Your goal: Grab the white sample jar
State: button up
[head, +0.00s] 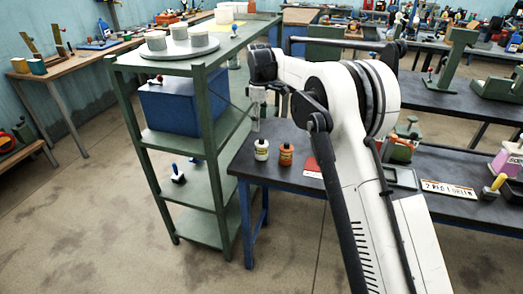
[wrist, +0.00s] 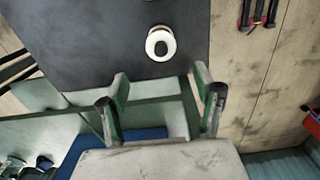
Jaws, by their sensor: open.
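The white sample jar (head: 261,150) stands upright near the left end of the dark workbench, with an orange jar (head: 286,154) close on its right. In the wrist view a white round jar (wrist: 161,43) with a dark centre shows from above, near the bench edge. My gripper (head: 256,124) hangs just above the white jar in the head view. In the wrist view my gripper (wrist: 161,82) is open and empty, its fingers spread on either side below the jar in the picture. The jar is apart from both fingers.
A green shelf rack (head: 200,68) stands close left of the dark workbench (head: 253,177), with a blue bin (head: 170,106) on it. A red item (head: 312,167) lies right of the jars. Open floor lies in front.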

aim_at(260, 139)
notch_tip(260, 139, down, 9)
jog(key=shift+r, duration=0.15)
jog(key=shift+s+d+f+p, duration=0.1)
jog(key=shift+d+f+p, duration=0.15)
jog(key=shift+f, duration=1.1)
jog(key=shift+s+d+f+p, duration=0.1)
jog(key=shift+f+p, duration=0.1)
jog(key=shift+f, duration=1.15)
jog(key=c, duration=1.3)
jog(key=shift+c, duration=0.6)
jog(key=shift+r, duration=0.15)
